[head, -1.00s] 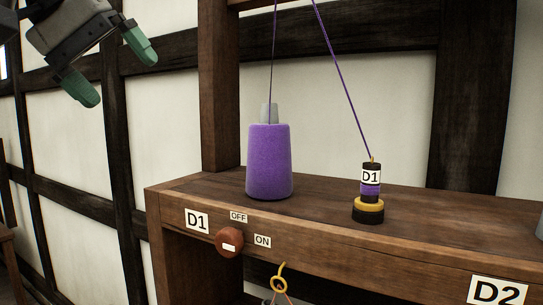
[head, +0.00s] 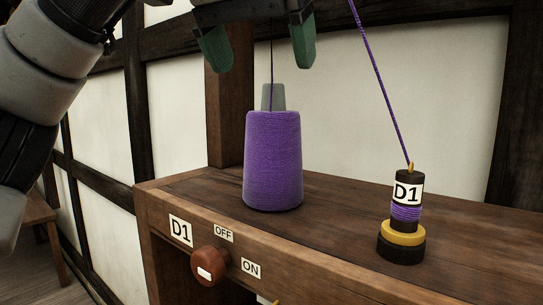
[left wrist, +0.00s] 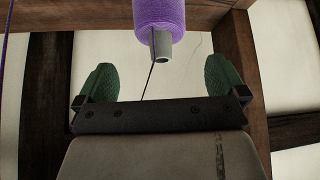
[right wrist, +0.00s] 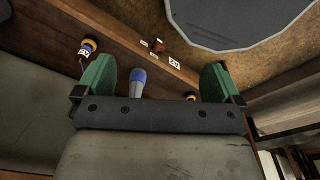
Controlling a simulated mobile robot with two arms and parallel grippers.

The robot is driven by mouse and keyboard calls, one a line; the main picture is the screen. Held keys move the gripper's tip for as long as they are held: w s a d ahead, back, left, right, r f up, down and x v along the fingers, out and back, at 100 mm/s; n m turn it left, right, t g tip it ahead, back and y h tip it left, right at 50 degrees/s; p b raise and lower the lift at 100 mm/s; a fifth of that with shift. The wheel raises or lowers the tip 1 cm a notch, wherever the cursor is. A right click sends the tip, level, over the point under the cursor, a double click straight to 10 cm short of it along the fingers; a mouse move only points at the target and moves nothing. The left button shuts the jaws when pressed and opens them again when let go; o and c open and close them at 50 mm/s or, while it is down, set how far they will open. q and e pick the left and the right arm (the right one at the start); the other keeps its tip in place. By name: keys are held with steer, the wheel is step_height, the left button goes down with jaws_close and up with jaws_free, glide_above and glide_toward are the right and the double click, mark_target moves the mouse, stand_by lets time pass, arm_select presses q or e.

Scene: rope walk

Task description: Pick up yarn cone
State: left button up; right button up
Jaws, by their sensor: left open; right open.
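The purple yarn cone (head: 272,160) stands upright on the wooden bench, with a grey tube tip (head: 273,97) at its top and a thread running up from it. My left gripper (head: 258,62) is open above the cone in the head view, its green fingertips spread to either side of the thread. In the left wrist view the cone (left wrist: 159,16) and its grey tip show beyond the open fingers (left wrist: 162,82), apart from them. My right gripper (right wrist: 155,85) is open in the right wrist view, with a blue-topped cone (right wrist: 138,80) showing between its fingers.
A D1 spindle (head: 403,216) with purple thread stands to the right of the cone. A red-brown knob (head: 208,265) with OFF and ON labels sits on the bench front (head: 290,276). A wooden post (head: 225,115) rises behind the cone. The bench top between cone and spindle is clear.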

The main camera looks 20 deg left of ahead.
mark_target(273, 99)
arm_select(q)
steer(key=shift+x, duration=0.9)
steer(key=p+x, duration=0.1)
steer(key=x, duration=0.3)
steer(key=shift+w+f, duration=0.1)
steer(key=shift+w, duration=0.2)
steer(key=shift+f, duration=0.2)
steer(key=shift+a, duration=0.1)
steer(key=c, duration=1.3)
arm_select(e)
steer(key=shift+w+a+r, duration=0.15)
steer(key=shift+w+r, duration=0.2)
steer(key=shift+r, duration=0.3)
